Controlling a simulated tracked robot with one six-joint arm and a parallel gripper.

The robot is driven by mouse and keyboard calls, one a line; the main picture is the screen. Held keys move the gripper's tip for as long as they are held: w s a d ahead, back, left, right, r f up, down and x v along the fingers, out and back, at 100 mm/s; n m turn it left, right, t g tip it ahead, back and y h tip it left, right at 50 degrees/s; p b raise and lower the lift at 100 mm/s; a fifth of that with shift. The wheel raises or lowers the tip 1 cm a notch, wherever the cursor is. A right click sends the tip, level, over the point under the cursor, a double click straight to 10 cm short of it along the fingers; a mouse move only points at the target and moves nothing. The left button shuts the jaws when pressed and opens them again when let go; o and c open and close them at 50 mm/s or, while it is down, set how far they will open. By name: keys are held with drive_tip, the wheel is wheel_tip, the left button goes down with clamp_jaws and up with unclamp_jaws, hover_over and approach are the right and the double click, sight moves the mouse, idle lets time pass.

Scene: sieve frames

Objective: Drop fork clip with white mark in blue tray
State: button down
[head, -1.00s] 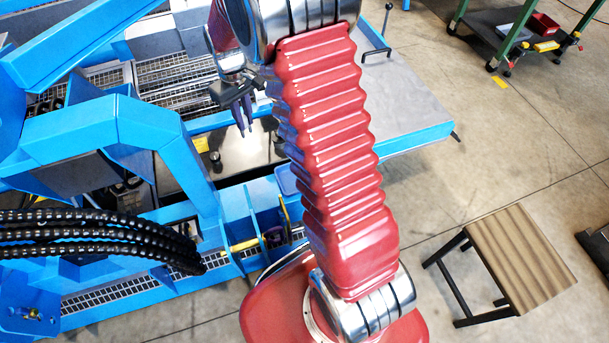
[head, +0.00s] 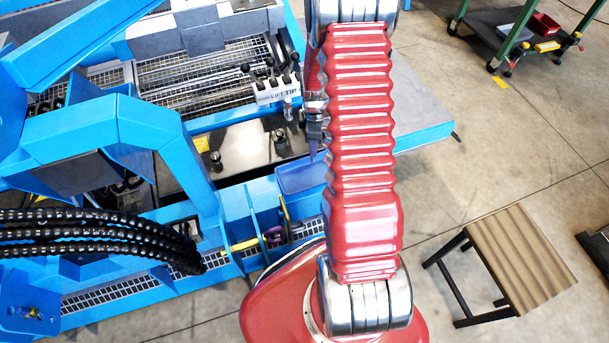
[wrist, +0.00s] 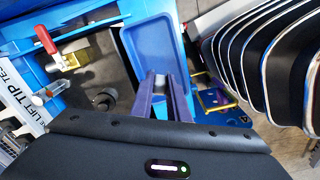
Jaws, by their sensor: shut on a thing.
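My gripper (wrist: 161,82) is shut on a small grey piece (wrist: 159,84), which I take for the fork clip. Only a little of it shows between the purple fingertips, and I cannot make out a white mark. The blue tray (wrist: 134,36) lies beyond and below the fingertips in the wrist view, with its visible floor bare. In the head view the blue tray (head: 293,181) sits left of my red arm. My gripper (head: 313,152) shows there beside the arm, partly hidden, above the tray's far right part.
A lever block (head: 276,91) marked "LIFT TIP" stands behind the dark plate (head: 240,150) with black posts. A yellow-edged piece (wrist: 216,100) lies to the right. Black hoses (head: 90,232) cross the left side.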

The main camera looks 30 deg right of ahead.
drive_tip(key=shift+f, duration=0.1)
idle(0.3)
wheel_tip(320, 180, down, 6)
drive_tip(key=shift+r, duration=0.1)
idle(0.5)
drive_tip(key=c, duration=1.6)
unclamp_jaws()
drive_tip(key=shift+r, duration=0.1)
wheel_tip(320, 180, up, 14)
drive_tip(key=shift+f, duration=0.2)
